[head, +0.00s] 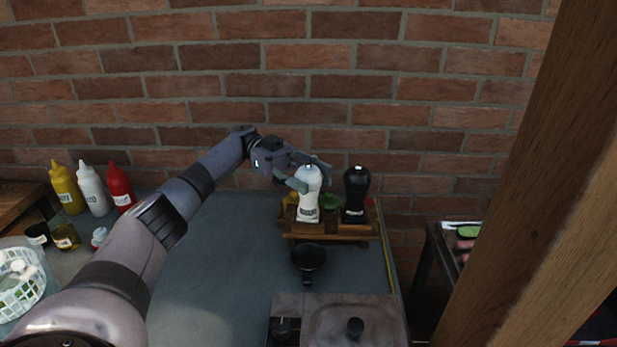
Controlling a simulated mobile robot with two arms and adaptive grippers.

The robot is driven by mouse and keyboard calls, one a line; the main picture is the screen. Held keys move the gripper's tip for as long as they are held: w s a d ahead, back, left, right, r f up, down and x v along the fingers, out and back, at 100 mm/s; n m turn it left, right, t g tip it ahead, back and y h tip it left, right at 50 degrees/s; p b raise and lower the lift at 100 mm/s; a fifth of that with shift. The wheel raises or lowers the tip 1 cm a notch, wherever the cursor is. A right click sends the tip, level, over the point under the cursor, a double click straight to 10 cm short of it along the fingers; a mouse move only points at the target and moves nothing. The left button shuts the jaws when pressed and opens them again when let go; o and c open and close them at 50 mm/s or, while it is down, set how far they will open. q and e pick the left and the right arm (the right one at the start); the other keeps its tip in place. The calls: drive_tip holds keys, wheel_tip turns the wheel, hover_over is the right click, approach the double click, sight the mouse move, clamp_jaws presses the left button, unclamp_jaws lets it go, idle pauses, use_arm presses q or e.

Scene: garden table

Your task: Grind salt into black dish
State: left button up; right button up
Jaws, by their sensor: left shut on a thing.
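A white grinder (308,193) with a label near its base stands upright at the left of a small wooden stand (345,236). My left gripper (305,182) reaches in from the left and is shut on the upper part of the white grinder. A black grinder (355,192) with a label stands on the same stand, just to the right. A black dish (308,258) sits on the grey table (225,262) in front of the stand. My right gripper is not in the view.
Yellow (66,188), white (92,190) and red (120,188) bottles stand at the left. A white basket (20,290) is at the left edge. A grey lidded unit (338,318) is in front of the dish. A wooden post (540,170) blocks the right; a brick wall is behind.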

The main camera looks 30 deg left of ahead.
sight(309, 168)
use_arm(q)
drive_tip(key=shift+f, duration=0.15)
drive_tip(key=o, duration=1.2)
wheel_tip(309, 168, up, 10)
drive_tip(key=shift+r, duration=0.1)
